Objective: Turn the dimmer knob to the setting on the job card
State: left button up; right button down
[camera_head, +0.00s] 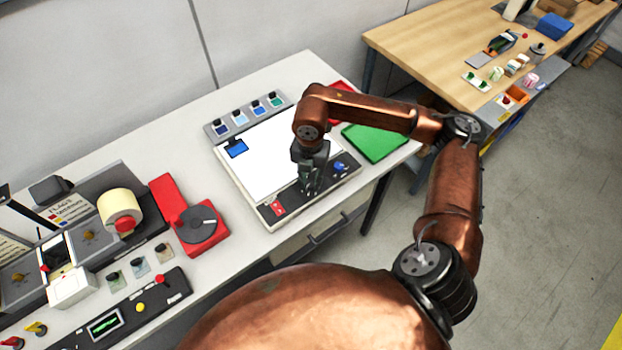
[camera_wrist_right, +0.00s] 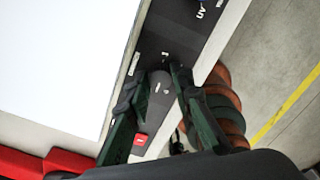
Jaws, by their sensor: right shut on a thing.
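The light box has a glowing white panel (camera_head: 262,160) and a dark control strip along its front edge. The strip also shows in the right wrist view (camera_wrist_right: 185,38). My right gripper (camera_head: 311,186) points down at this strip. In the right wrist view its fingers (camera_wrist_right: 157,88) are closed on the dark dimmer knob (camera_wrist_right: 157,98), which stands between the fingertips. A white mark shows on the knob; its exact setting is too small to read. A red rocker switch (camera_head: 277,208) lies left of the knob. I cannot make out a job card. My left gripper is out of view.
A green mat (camera_head: 374,143) lies right of the light box. A red device with a dark disc (camera_head: 199,224) stands to the left. A wooden bench (camera_head: 440,50) stands behind at right.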

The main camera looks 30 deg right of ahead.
aim_at(311, 183)
jog(key=shift+r+m, duration=0.1)
jog(key=shift+m, duration=1.2)
jog(key=shift+p, duration=0.3)
jog(key=c, duration=1.7)
grip_release()
notch_tip(311, 183, up, 12)
jog(key=shift+f, duration=0.1)
